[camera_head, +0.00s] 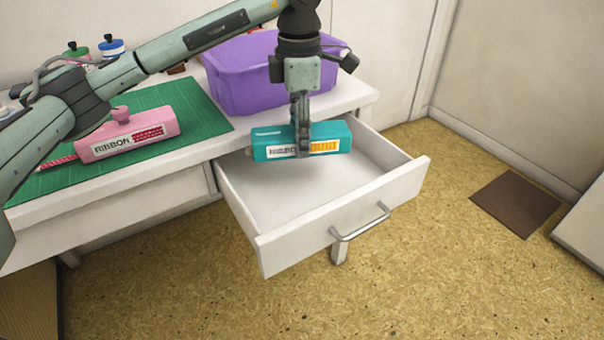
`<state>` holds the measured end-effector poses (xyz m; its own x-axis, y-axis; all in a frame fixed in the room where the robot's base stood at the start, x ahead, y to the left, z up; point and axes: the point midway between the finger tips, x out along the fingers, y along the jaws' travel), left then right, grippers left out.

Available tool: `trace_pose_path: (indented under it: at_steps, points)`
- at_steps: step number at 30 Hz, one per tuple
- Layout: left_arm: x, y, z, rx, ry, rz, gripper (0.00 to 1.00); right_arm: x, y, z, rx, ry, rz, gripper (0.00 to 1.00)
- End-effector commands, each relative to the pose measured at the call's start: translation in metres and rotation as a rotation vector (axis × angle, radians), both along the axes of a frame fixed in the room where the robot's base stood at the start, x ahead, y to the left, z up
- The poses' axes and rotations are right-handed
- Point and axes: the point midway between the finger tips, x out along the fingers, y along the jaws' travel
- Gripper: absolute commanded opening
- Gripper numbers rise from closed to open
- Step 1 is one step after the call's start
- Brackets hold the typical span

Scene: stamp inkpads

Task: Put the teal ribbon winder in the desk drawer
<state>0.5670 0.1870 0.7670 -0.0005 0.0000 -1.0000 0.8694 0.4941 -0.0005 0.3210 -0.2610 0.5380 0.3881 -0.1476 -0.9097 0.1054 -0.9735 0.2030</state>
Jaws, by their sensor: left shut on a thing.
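The teal ribbon winder (330,140) is a teal block with a white label and an orange patch. My left gripper (302,150) is shut on it from above, with its fingers across the middle of the label. The winder is over the back part of the desk drawer (296,203). I cannot tell for sure whether it touches the drawer. The drawer is pulled open, and the floor of it that shows is bare. Its metal handle (361,224) is on the front. My right gripper is not in view.
A pink ribbon winder (150,128) lies on the green cutting mat (190,100) on the desk. A purple bin (236,82) stands behind the drawer. Bottles with a green cap and a blue cap (112,43) stand at the back left. Open floor lies right of the drawer.

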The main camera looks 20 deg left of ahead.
Motion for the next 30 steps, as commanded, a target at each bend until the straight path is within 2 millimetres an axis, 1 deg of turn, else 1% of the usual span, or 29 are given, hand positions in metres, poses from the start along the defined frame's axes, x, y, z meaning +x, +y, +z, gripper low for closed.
trace_pose_path:
  at_steps: [1,3,6,9,14,19,22,30]
  points:
    - [-0.001,0.000,-0.015,0.001,0.004,-0.001,0.16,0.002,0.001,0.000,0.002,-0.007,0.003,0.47]
    - [-0.001,0.000,-0.032,0.001,0.004,-0.001,0.16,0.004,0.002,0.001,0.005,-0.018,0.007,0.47]
    - [-0.001,0.000,-0.049,0.000,0.001,-0.001,0.16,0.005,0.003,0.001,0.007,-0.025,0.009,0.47]
    - [0.000,0.000,-0.059,0.000,-0.001,0.000,0.16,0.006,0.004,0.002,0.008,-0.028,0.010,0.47]
    - [0.000,0.000,-0.070,0.001,0.000,0.000,0.16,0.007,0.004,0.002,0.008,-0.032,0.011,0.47]
    - [0.000,0.000,-0.094,0.000,0.001,0.000,0.16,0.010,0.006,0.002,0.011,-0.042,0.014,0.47]
    - [0.000,0.000,-0.101,0.000,0.000,-0.001,0.16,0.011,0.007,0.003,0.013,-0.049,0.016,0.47]
    - [0.000,0.000,-0.102,0.000,-0.001,-0.001,0.16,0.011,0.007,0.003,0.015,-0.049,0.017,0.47]
